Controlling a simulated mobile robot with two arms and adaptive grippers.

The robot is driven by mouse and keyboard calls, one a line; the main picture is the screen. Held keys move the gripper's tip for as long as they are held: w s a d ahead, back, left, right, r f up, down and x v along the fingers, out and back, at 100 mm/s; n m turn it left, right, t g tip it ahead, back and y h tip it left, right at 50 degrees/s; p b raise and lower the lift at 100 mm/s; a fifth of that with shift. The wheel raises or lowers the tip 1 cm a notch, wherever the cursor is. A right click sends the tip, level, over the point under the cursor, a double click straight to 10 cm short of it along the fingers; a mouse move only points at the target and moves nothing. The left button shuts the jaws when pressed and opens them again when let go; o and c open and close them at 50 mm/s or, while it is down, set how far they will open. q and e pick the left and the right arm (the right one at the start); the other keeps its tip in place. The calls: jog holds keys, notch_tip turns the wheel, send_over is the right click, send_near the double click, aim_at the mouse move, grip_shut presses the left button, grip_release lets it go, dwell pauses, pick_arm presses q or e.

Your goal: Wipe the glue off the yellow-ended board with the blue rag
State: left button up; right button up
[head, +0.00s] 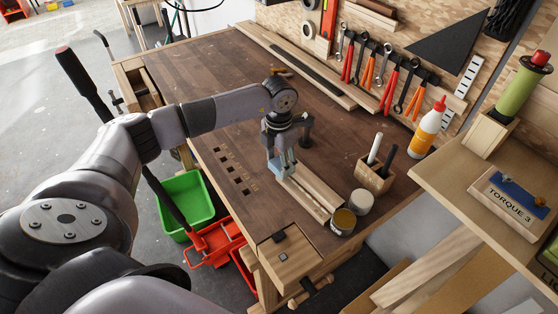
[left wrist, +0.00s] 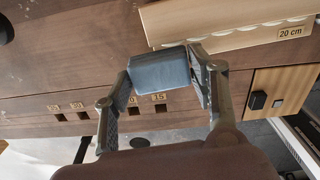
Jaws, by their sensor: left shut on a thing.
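My left gripper (head: 282,162) is over the bench near the small boards. It is shut on the folded blue-grey rag, which shows clearly between the fingers in the left wrist view (left wrist: 160,71). A pale board (head: 318,187) lies on the bench just right of the gripper. In the left wrist view the board (left wrist: 205,18) carries a row of whitish glue blobs (left wrist: 255,27) along its edge and a "20 cm" label. The rag is close to the board's left end; I cannot tell whether they touch. No yellow end is clearly visible. My right gripper is out of view.
Two tins (head: 343,222) stand by the board's near end, with a wooden pen holder (head: 374,176) behind them. A glue bottle (head: 427,132) stands farther right. Long planks (head: 300,66) lie along the back. The bench's middle left (head: 185,75) is clear.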

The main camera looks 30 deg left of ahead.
pick_arm(q)
jog(key=shift+f+b, duration=0.3)
jog(key=shift+f, duration=0.1)
jog(key=shift+f+b, duration=0.4)
jog(key=shift+f, duration=0.1)
